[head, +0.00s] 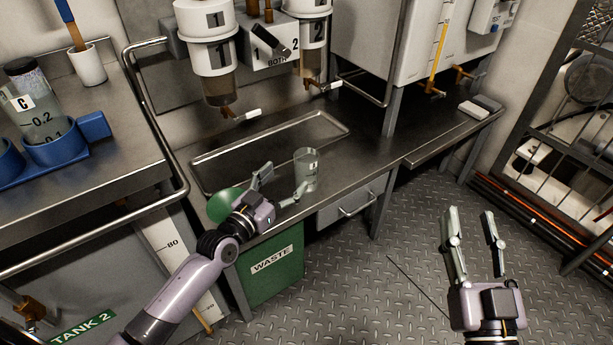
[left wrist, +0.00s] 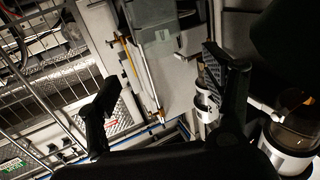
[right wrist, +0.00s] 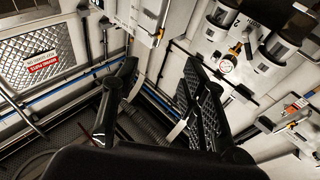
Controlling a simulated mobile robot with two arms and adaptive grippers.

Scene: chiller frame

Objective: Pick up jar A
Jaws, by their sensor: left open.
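A clear jar (head: 306,171) stands upright on the steel counter, near its front edge; I cannot read a letter on it. My left gripper (head: 281,183) is open at the counter's front edge, just left of the jar, with one fingertip close to the jar's side; I cannot tell if it touches. My right gripper (head: 472,226) is open and empty over the floor at the right. Its fingers (right wrist: 155,95) are also apart in the right wrist view.
A jar marked C (head: 30,100) sits in a blue holder (head: 85,133) at the left. A shallow steel tray (head: 333,121) lies behind the clear jar, below the dispensers marked 1 (head: 211,55) and 2. A green waste bin (head: 275,283) stands below the counter. A rail (head: 130,75) runs at the left.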

